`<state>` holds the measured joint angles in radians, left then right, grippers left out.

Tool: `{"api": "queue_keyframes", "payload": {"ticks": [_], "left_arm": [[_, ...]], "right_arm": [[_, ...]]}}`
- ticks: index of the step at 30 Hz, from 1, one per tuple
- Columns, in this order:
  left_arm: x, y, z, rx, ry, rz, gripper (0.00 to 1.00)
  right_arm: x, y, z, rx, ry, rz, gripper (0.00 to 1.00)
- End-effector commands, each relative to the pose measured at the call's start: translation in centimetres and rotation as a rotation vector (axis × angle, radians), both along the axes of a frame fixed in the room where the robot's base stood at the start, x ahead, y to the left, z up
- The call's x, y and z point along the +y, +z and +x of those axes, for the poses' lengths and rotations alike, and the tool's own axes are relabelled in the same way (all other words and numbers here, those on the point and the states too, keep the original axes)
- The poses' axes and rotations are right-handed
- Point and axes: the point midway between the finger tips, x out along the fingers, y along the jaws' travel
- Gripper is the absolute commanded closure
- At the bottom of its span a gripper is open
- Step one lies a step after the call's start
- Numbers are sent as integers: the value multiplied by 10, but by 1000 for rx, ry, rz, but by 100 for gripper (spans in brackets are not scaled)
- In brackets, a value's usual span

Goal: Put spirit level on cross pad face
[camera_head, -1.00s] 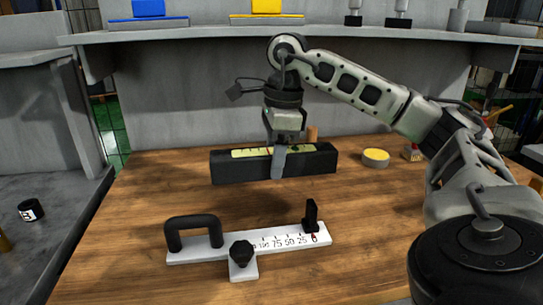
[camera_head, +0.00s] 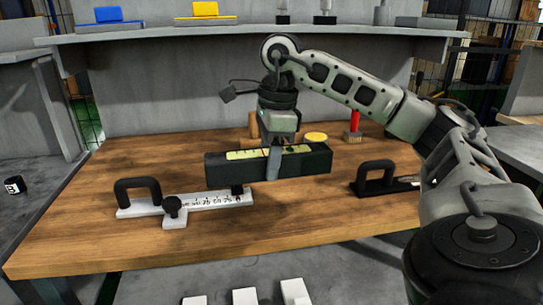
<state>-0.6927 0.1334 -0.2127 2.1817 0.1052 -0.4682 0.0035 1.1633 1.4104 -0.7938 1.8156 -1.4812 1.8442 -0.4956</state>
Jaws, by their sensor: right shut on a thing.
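The spirit level (camera_head: 228,170) is a long black bar with a pale yellow-green strip along its top. My right gripper (camera_head: 273,163) is shut on it near its middle, and one finger shows across its front side. The level looks roughly horizontal and appears held above the wooden table (camera_head: 190,235). I cannot make out a cross pad face for certain. White block-like pieces (camera_head: 244,297) show at the bottom edge, cut off by the frame. My left gripper is not in view.
A white scale with a black handle (camera_head: 205,200) lies left of the level. A black-handled tool (camera_head: 375,180) lies on the right, partly near my arm. A yellow-topped round tin (camera_head: 316,138) and a red-handled brush (camera_head: 355,128) stand behind. The table's front is clear.

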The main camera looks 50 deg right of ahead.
Motion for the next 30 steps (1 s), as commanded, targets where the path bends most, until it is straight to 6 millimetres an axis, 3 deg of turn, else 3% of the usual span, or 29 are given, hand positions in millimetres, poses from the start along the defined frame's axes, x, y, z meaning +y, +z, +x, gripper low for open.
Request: {"api": "queue_keyframes", "payload": {"ticks": [9, 17, 23, 30], "left_arm": [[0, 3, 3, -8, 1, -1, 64], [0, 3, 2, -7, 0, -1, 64], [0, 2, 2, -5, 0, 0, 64], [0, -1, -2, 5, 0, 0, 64]], "right_arm": [[36, -13, 2, -4, 227, 3, 100], [92, -34, 4, -6, 583, 4, 100], [152, -57, 5, -7, 969, 4, 100], [242, -91, 8, -6, 1550, -1, 100]]}}
